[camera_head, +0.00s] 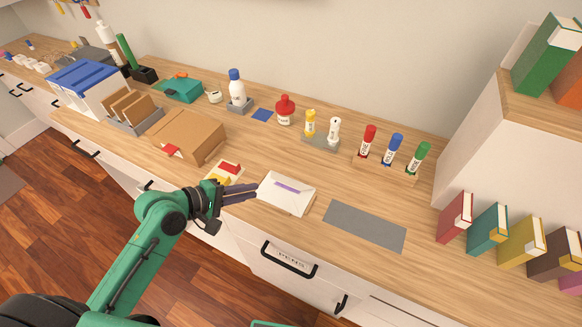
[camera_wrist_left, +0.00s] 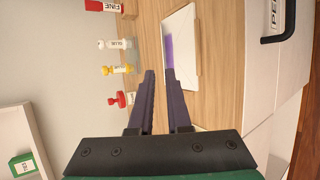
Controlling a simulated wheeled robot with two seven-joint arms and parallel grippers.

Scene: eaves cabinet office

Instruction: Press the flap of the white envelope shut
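The white envelope (camera_head: 291,200) lies on the wooden counter near its front edge, with a purple strip (camera_head: 290,186) showing on its upper face. I cannot tell exactly how far its flap stands up. The envelope also shows in the left wrist view (camera_wrist_left: 184,60), with the purple strip beside one fingertip. My left gripper (camera_head: 255,191) comes in from the left and points at the envelope's left side. Its two dark fingers (camera_wrist_left: 160,72) are a little apart with nothing between them; contact with the envelope is unclear. My right gripper is in neither view.
A grey mat (camera_head: 365,226) lies right of the envelope. A cardboard box (camera_head: 188,135) and red and yellow pieces (camera_head: 226,171) are to the left. Glue bottles (camera_head: 310,123) and markers (camera_head: 391,150) stand behind. A drawer handle (camera_head: 289,262) is below the front edge.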

